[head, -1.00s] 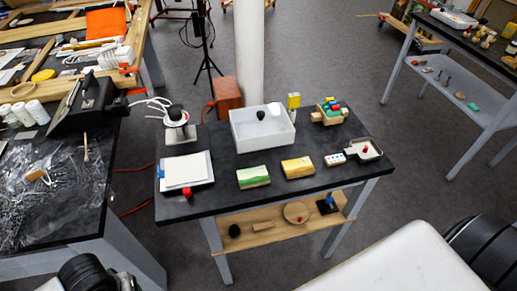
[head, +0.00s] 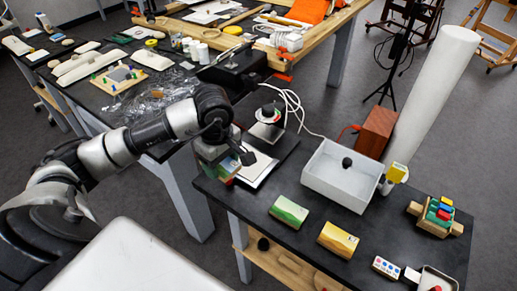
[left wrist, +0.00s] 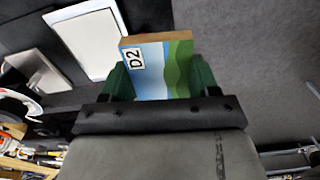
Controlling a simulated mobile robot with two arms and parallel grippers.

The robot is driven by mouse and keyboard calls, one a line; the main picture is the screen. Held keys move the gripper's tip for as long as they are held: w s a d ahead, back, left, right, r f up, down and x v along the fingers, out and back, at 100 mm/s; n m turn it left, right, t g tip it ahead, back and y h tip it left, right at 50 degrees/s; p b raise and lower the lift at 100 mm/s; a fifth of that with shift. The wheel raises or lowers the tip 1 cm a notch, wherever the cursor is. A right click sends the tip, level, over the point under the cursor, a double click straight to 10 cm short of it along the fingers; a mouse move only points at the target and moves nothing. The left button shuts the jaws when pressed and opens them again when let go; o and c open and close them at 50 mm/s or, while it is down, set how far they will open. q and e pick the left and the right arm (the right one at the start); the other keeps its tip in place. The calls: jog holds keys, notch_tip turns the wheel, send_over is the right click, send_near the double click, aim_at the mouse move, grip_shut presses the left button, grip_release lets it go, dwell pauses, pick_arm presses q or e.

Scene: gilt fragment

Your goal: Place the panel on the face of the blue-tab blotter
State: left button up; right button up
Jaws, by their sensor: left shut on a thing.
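My left gripper (left wrist: 160,78) is shut on a wooden panel (left wrist: 156,62) marked D2, with blue and green painted bands, in the left wrist view. In the head view my left gripper (head: 224,156) is at the table's left end, largely hiding the panel (head: 226,172). My right gripper is out of view.
A green-painted block (head: 289,212) and a yellow one (head: 338,240) lie along the front. A white bin (head: 343,175) stands behind them. A device with a black knob (head: 268,120) stands behind the blotter. Colored blocks on a wooden holder (head: 437,215) sit at right.

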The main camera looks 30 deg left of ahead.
pick_arm(q)
jog(key=shift+w+a+r+n, duration=0.35)
jog(key=shift+w+a+n, duration=0.2)
jog(key=shift+w, duration=0.25)
jog(key=w+f+p, duration=0.1)
jog(key=w+f, duration=0.1)
jog(key=w, duration=0.1)
jog(key=w+f+p, duration=0.1)
jog(key=w+f, duration=0.1)
jog(key=w, duration=0.1)
jog(key=w+f+p, duration=0.1)
jog(key=w+f, duration=0.1)
jog(key=w, duration=0.2)
jog(key=shift+d+f, duration=0.1)
jog(key=shift+d, duration=0.15)
jog(key=shift+w+f, duration=0.15)
notch_tip(320, 180, down, 3)
jog(key=shift+f+p, duration=0.1)
jog(key=shift+p, duration=0.65)
jog(key=shift+f, duration=0.4)
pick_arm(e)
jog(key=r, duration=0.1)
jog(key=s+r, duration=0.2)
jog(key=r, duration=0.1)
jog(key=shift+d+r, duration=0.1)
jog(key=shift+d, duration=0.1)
